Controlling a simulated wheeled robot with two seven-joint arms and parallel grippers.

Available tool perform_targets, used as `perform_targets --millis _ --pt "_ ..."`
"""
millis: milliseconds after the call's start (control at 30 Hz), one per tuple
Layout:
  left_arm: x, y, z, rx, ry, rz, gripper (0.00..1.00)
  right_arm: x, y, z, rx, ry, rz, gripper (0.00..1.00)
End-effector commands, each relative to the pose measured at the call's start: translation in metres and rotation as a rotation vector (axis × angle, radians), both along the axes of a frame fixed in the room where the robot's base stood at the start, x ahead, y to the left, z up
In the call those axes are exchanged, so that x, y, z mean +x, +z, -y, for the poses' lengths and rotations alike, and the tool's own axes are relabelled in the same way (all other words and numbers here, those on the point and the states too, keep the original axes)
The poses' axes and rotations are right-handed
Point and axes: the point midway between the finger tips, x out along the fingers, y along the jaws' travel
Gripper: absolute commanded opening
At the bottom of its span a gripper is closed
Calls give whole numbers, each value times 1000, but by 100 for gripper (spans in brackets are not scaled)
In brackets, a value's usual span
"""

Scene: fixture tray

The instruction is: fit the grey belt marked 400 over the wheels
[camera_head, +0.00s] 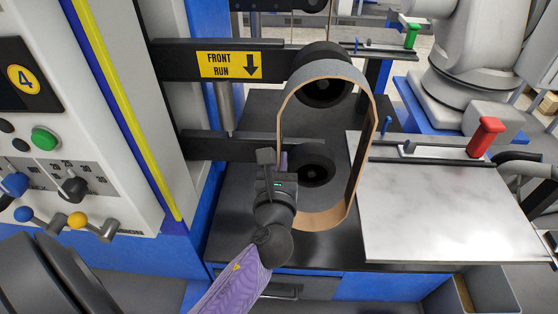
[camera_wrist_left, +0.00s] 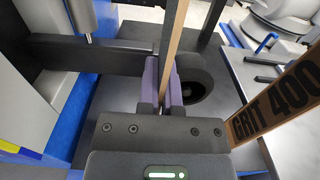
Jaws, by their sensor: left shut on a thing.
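The belt (camera_head: 325,69), grey outside and tan inside, is an upright loop by the two black wheels. Its top arc crosses the upper wheel (camera_head: 322,92); I cannot tell whether it rests on that wheel or hangs just in front. The lower wheel (camera_head: 312,166) shows inside the loop's outline, with the belt's bottom well below it. My left gripper (camera_head: 283,162) is shut on the belt's left strand beside the lower wheel. In the left wrist view, the purple pads of this gripper (camera_wrist_left: 164,88) pinch the strand; "GRIT 400" shows on the belt (camera_wrist_left: 275,105). My right gripper is not in view.
A black arm with a yellow "FRONT RUN" sign (camera_head: 229,65) points down at the left. A pale metal plate (camera_head: 450,212) and a red-handled clamp (camera_head: 485,136) are at the right. A control panel (camera_head: 60,160) stands at the left.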

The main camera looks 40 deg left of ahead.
Motion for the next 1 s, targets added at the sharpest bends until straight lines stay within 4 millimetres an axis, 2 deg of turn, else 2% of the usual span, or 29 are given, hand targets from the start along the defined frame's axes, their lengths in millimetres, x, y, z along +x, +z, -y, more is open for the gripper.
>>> perform_targets --millis 567,1000 --pt "8 1 -5 1 0 1 0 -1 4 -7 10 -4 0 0" --pt "23 1 -14 1 0 1 0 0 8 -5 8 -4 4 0"
